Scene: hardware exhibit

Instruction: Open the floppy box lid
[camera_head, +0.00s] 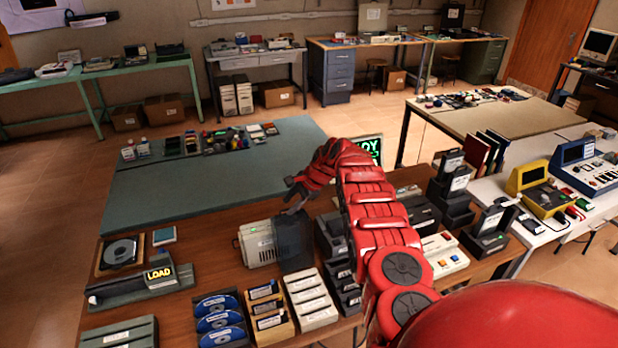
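A beige box with ribbed sides (258,243) stands on the brown table, with a dark upright panel (293,241) at its right side. It may be the floppy box and its lid, but I cannot tell for sure. My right arm reaches in red from the lower right, and its gripper (295,196) hangs just above the dark panel. The dark fingers are small and seen from behind, so I cannot tell whether they are apart, or whether they touch the panel. My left gripper is not in view.
Floppy and disc trays (220,318) and a label holder reading LOAD (159,277) stand on the table's left and front. Dark open cases (490,232) stand at right. A grey-green mat (210,177) beyond has free room at its front. My arm hides part of the table.

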